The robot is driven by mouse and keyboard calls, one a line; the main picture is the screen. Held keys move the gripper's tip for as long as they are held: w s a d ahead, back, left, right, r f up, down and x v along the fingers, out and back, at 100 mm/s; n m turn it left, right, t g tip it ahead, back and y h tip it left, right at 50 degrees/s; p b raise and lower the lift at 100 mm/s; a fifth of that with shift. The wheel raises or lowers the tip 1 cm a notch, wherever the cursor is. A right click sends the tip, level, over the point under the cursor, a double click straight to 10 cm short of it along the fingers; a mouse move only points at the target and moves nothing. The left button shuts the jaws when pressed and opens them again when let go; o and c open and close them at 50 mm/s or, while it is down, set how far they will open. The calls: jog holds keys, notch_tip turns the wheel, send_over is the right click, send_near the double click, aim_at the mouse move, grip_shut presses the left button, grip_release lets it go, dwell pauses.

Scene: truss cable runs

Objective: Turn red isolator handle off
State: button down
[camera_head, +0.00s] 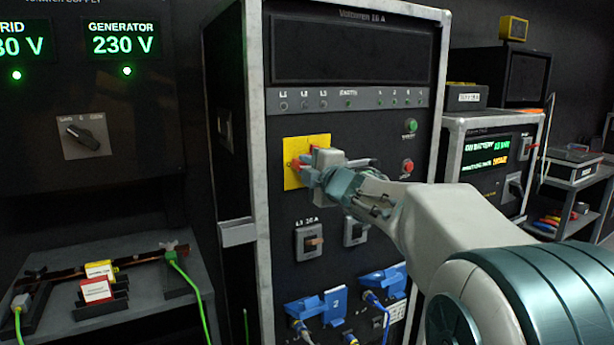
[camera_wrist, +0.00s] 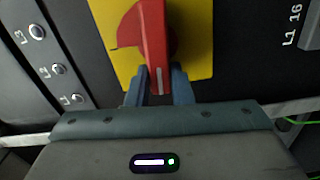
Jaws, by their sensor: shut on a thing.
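The red isolator handle (camera_wrist: 158,45) sits on a yellow plate (camera_wrist: 105,25) in the wrist view. A white line runs along its near end, and that end lies between the two fingers of my gripper (camera_wrist: 159,88), which is shut on it. In the head view the yellow plate (camera_head: 293,180) is on the front of the dark rack, and my gripper (camera_head: 308,168) reaches it from the right. Only small parts of the red handle (camera_head: 297,164) show there; my gripper hides the rest.
Below the plate are two breaker switches (camera_head: 310,242) and blue plugs (camera_head: 316,308) with cables. A green button (camera_head: 410,126) and a red button (camera_head: 407,166) are to the right. A bench (camera_head: 135,308) with red and yellow tagged parts stands at the left. Another unit (camera_head: 495,160) stands behind my arm.

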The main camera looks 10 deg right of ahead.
jog(key=shift+f+n+b, duration=0.25)
jog(key=shift+n+b, duration=0.1)
jog(key=shift+n, duration=0.25)
jog(key=c, duration=1.3)
grip_release()
jog(key=p+v, duration=0.1)
jog(key=v, duration=1.3)
jog(key=shift+r, duration=0.1)
